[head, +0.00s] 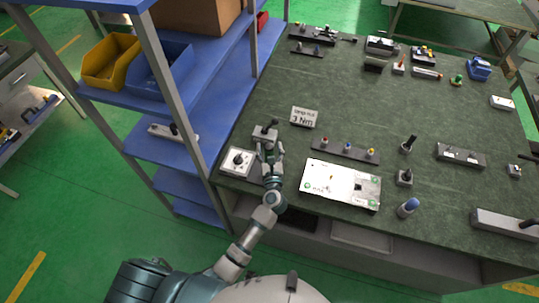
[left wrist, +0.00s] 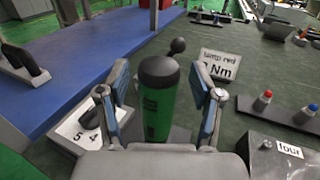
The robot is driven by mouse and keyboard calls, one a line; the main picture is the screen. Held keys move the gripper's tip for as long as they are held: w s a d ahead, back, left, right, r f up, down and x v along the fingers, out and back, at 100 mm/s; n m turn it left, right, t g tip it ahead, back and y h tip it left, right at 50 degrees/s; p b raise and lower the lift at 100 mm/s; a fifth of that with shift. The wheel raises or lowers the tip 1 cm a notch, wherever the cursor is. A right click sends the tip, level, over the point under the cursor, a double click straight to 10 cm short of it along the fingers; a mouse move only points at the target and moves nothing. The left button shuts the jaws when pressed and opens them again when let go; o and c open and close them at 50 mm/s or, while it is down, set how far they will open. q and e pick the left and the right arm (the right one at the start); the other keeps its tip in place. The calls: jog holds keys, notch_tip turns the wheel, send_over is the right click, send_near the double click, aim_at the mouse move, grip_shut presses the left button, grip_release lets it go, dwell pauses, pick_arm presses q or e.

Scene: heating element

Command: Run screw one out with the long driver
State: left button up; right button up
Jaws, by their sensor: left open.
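My left gripper (head: 267,151) is at the front left of the bench, beside a grey holder block (head: 264,132). In the left wrist view its two fingers (left wrist: 160,85) are apart, one on each side of a driver's upright handle (left wrist: 158,98), green with a black cap. I cannot tell whether either finger touches it, and the driver's shaft is hidden. The white heating element panel (head: 340,184) lies to the right with small screws and labels on top. In the left wrist view a label reading "four" (left wrist: 290,149) shows beside a screw. My right gripper is out of view.
A white dial box (head: 237,161) is just left of the gripper. A "3 Nm" sign (head: 304,117) stands behind it. A strip with coloured caps (head: 345,151) lies behind the panel. Blue shelving (head: 190,85) borders the left. The bench centre is clear.

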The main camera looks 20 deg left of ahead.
pick_arm(q)
jog(key=shift+s+d, duration=0.1)
jog(key=shift+d, duration=0.05)
jog(key=c, duration=0.5)
grip_shut()
jog(key=shift+a+r, duration=0.1)
jog(key=shift+a, duration=0.1)
